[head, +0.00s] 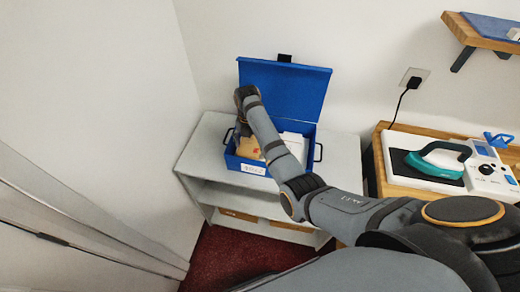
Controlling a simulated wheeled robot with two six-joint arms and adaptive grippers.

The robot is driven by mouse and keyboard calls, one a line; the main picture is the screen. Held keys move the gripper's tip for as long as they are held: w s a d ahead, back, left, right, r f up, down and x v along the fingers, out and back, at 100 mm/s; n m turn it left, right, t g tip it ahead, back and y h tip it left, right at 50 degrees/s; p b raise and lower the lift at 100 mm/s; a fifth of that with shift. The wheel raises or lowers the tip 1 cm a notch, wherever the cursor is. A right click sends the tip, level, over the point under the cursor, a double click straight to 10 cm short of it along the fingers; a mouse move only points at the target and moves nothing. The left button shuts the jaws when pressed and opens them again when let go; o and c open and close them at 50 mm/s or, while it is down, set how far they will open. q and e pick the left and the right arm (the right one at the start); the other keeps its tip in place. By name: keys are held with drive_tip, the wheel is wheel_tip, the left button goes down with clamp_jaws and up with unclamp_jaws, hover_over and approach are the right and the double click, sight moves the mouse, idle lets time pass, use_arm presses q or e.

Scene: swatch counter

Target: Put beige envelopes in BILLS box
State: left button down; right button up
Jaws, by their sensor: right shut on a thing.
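The BILLS box (231,160) is a blue box with its lid (305,90) raised against the wall. It stands on the grey shelf unit, with a white label on its front. My right gripper (243,129) is over the box's left part, pointing down, and is largely hidden by my own wrist. It is shut on a beige envelope (249,148), which shows inside the box's opening below it. Whether the envelope touches the box floor is hard to tell. White paper shows in the box's right part, partly hidden by my arm. My left gripper is out of view.
The grey shelf unit (342,160) has bare top on both sides of the box. At right, a wooden table (400,187) holds a teal iron (440,158) on a white device. A wall shelf (462,30) juts out above right.

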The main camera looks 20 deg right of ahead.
wheel_tip(320, 180, down, 2)
drive_tip(key=shift+d+f, duration=0.1)
drive_tip(key=shift+f, duration=0.05)
drive_tip(key=shift+w+f, duration=0.15)
drive_tip(key=shift+w, duration=0.05)
wheel_tip(320, 180, down, 4)
drive_tip(key=shift+r, duration=0.2)
drive_tip(key=shift+f, duration=0.3)
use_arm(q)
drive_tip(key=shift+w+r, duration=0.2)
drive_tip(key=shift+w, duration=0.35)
use_arm(e)
drive_tip(key=o, duration=1.1)
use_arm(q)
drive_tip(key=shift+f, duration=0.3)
use_arm(e)
wheel_tip(320, 180, up, 12)
drive_tip(key=shift+r, duration=0.1)
